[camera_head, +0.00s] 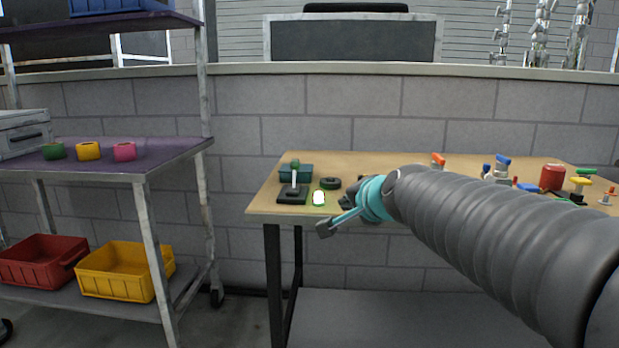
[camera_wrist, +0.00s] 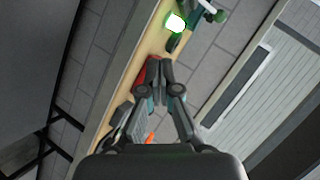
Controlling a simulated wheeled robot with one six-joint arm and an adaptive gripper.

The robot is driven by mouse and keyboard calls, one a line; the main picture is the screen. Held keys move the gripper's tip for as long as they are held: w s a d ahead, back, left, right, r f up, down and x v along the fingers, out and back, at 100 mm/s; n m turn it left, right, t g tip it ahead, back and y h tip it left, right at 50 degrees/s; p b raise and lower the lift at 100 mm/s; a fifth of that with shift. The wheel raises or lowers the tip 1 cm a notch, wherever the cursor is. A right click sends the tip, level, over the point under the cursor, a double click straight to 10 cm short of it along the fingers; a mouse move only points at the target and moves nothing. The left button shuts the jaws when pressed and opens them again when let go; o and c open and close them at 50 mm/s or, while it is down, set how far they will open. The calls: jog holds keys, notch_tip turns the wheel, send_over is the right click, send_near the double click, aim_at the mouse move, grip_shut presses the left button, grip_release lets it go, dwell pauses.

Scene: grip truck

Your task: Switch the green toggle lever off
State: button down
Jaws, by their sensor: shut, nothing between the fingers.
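The green toggle lever (camera_head: 295,178) has a pale shaft and a green knob. It stands near upright on a dark base at the left end of the workbench. In the wrist view, a pale shaft with a green knob (camera_wrist: 219,16) shows at the top edge, partly cut off. A glowing white lamp with a green rim (camera_head: 319,198) sits just right of the lever; it also shows in the wrist view (camera_wrist: 175,23). My gripper (camera_wrist: 160,68) is shut and empty, apart from the lever. In the head view its fingers are mostly hidden by my wrist.
The workbench (camera_head: 257,203) carries a dark ring (camera_head: 330,183) near the lamp. Farther right are an orange-handled part (camera_head: 438,160), a blue-handled part (camera_head: 502,161) and a red cylinder (camera_head: 552,177). A block wall (camera_head: 300,100) stands behind. A shelf cart (camera_head: 150,165) stands left.

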aim_at(294, 176)
jog(key=w+a+r+m+t, duration=0.1)
jog(key=w+m, duration=0.1)
jog(key=w, duration=0.1)
jog(key=w+a+m+t+b, duration=0.1)
jog(key=w+m, duration=0.1)
jog(key=w, duration=0.2)
jog(key=w+a+r+m+t, duration=0.1)
jog(key=w, duration=0.2)
jog(key=shift+w+a+r+m+b, duration=0.35)
jog(key=shift+w+a+m+b, duration=0.05)
jog(key=shift+w+a+r+m, duration=0.15)
jog(key=shift+w+m, duration=0.15)
jog(key=shift+w, duration=0.4)
jog(key=p+x, duration=0.1)
jog(key=x, duration=0.8)
jog(key=shift+w, duration=0.2)
jog(key=shift+s+a+r+p, duration=0.35)
jog(key=shift+s+a+p, duration=0.25)
jog(key=shift+a+p, duration=0.25)
jog(key=shift+s+a+f+p, duration=0.15)
jog(key=shift+s+a+p, duration=0.35)
jog(key=shift+a, duration=0.25)
jog(key=shift+s+t+b, duration=0.1)
jog(key=shift+t+b, duration=0.3)
jog(key=shift+b, duration=0.35)
